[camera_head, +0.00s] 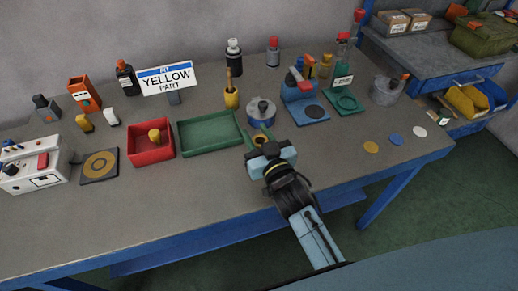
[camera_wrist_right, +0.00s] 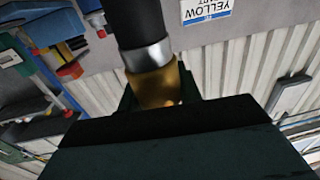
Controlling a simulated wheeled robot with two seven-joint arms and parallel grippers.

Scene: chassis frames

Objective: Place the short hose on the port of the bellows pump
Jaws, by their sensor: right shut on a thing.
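My right gripper (camera_head: 261,146) is over the table, just right of the green tray's front corner. It is shut on what looks like the short hose, whose brass-coloured end (camera_head: 260,138) shows at the fingertips. In the right wrist view a black cylinder with a silver band and a brass end (camera_wrist_right: 157,86) shows close up; the dark gripper body covers the lower part. A round silver-and-blue unit with a knob (camera_head: 262,119), perhaps the bellows pump, stands just behind the gripper. I cannot make out its port. My left gripper is not in view.
A green tray (camera_head: 209,143) and red bin (camera_head: 152,156) stand left of the gripper. A blue device (camera_head: 303,88) and green stand (camera_head: 344,102) are behind right. Several coloured discs (camera_head: 396,139) lie at right. The table's front left (camera_head: 130,225) is clear.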

